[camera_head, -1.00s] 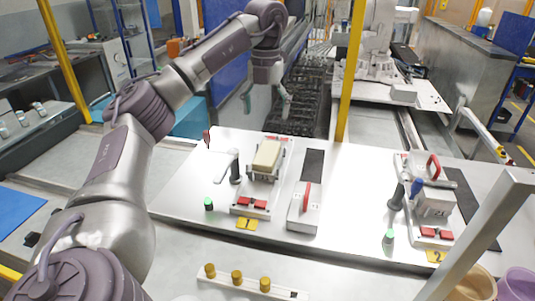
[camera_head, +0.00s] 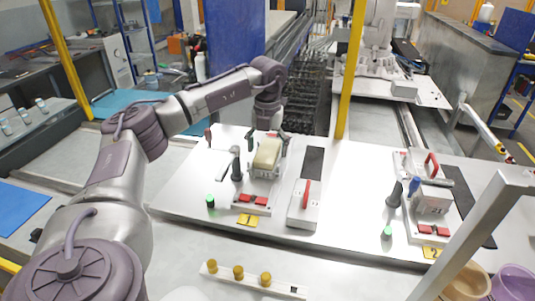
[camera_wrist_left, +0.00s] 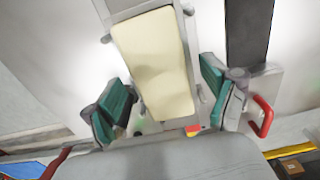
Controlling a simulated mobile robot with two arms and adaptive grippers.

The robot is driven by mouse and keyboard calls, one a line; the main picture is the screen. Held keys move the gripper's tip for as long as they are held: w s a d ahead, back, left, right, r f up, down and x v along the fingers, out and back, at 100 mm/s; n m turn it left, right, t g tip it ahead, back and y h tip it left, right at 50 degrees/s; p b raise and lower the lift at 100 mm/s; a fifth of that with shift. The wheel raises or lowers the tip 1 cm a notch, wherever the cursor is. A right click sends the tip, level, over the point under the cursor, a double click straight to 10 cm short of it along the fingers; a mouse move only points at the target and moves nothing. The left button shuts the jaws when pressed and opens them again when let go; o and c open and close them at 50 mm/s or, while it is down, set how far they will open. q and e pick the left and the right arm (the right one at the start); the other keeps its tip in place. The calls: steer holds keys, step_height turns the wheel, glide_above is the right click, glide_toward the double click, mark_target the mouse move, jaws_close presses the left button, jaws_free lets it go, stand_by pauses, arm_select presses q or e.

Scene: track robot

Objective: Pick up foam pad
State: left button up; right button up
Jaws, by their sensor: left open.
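The foam pad (camera_head: 267,153) is a pale yellow block lying on the fixture of station 1, left of centre on the white table. It also shows in the left wrist view (camera_wrist_left: 155,60), upper middle. My left gripper (camera_head: 267,139) is open, above the pad's far end. In the left wrist view its green fingertips (camera_wrist_left: 168,105) stand on either side of the pad's near part, with gaps between. Whether they reach down to the pad's height is hard to tell. My right gripper is not in view.
A white block with a red handle (camera_head: 304,204) stands right of the fixture. A dark post (camera_head: 236,170) stands close on its left. Station 2's fixture (camera_head: 433,205) is at the right. A strip with yellow knobs (camera_head: 250,279) lies in front.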

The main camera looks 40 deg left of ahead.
arm_select(q)
steer(key=c, duration=1.3)
steer(key=shift+o, duration=0.2)
steer(key=shift+r, duration=0.15)
